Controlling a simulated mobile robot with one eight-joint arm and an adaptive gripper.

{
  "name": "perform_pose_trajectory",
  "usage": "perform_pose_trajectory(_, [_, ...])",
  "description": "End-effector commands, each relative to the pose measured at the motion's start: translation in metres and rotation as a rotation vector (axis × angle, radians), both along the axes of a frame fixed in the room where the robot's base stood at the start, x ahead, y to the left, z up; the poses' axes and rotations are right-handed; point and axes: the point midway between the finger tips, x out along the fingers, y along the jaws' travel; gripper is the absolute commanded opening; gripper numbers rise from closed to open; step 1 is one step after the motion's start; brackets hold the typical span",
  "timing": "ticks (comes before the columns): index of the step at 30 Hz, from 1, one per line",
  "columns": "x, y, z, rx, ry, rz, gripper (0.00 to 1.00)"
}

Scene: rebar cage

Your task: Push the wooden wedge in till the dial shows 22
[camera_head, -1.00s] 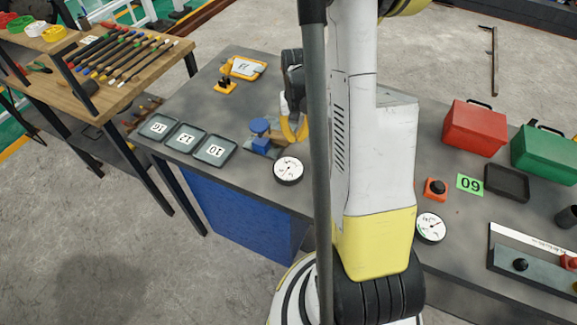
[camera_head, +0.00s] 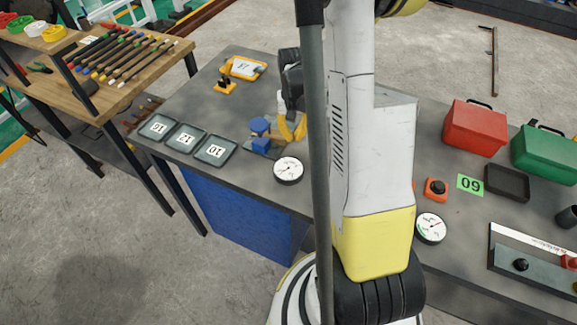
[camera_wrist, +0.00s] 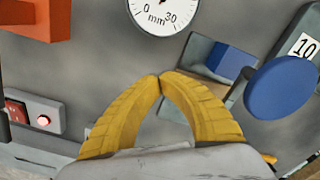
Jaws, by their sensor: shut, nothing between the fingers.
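The dial (camera_head: 288,170) lies on the grey bench in front of the blue fixture. In the wrist view only the lower part of the dial (camera_wrist: 160,12) shows, with "mm", 0 and 30; its reading cannot be told. The fixture has a blue block (camera_wrist: 231,61) and a round blue knob (camera_wrist: 281,88), also seen in the head view (camera_head: 259,126). My gripper (camera_wrist: 158,77) is shut and empty, its yellow fingertips together, left of the blue block in the wrist view.
Several numbered grey trays (camera_head: 214,151) stand left of the fixture. An orange tray (camera_head: 243,67) lies behind. A second dial (camera_head: 431,228), a red box (camera_head: 474,128) and a green box (camera_head: 544,152) are on the right. My arm hides the bench's middle.

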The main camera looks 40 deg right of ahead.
Motion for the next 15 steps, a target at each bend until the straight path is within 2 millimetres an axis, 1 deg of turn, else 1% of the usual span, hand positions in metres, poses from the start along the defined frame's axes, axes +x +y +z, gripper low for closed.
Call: perform_pose_trajectory(15, [0.0049, 0.0021, -0.0001, 0.001, -0.001, 0.001, 0.00])
